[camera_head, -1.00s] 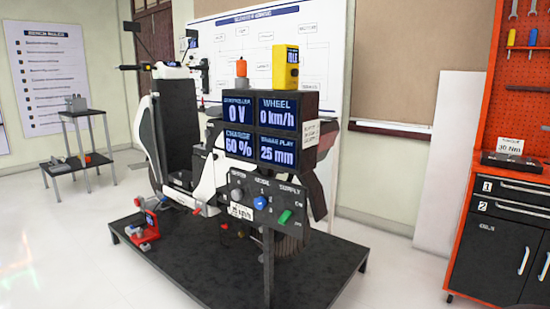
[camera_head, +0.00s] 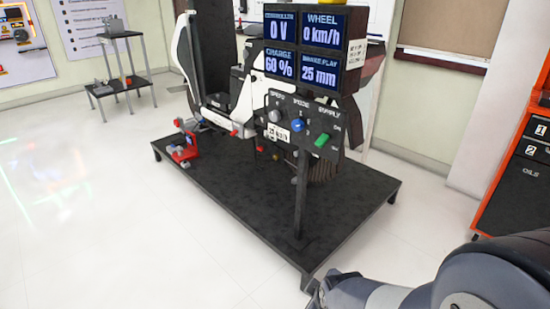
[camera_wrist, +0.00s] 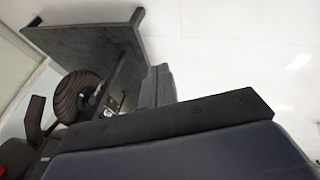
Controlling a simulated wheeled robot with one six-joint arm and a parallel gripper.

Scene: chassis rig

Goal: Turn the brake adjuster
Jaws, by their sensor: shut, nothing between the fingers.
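The scooter (camera_head: 215,60) stands on a low black platform (camera_head: 230,195). Its rear wheel (camera_head: 322,168) is partly hidden behind the control panel. The wheel also shows in the wrist view (camera_wrist: 78,97), with small metal and red parts beside its hub. I cannot tell which small part is the brake adjuster. A screen (camera_head: 304,75) reads brake play 25 mm, wheel 0 km/h. My gripper (camera_wrist: 158,86) is shut and empty, apart from the wheel and platform. In the head view my arm enters at the lower right, near the platform's front right corner.
The control panel (camera_head: 298,125) with knobs and a green switch stands on a post at the platform's front edge. A red device (camera_head: 183,148) sits on the platform's left. A red cabinet (camera_head: 520,165) stands at the right.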

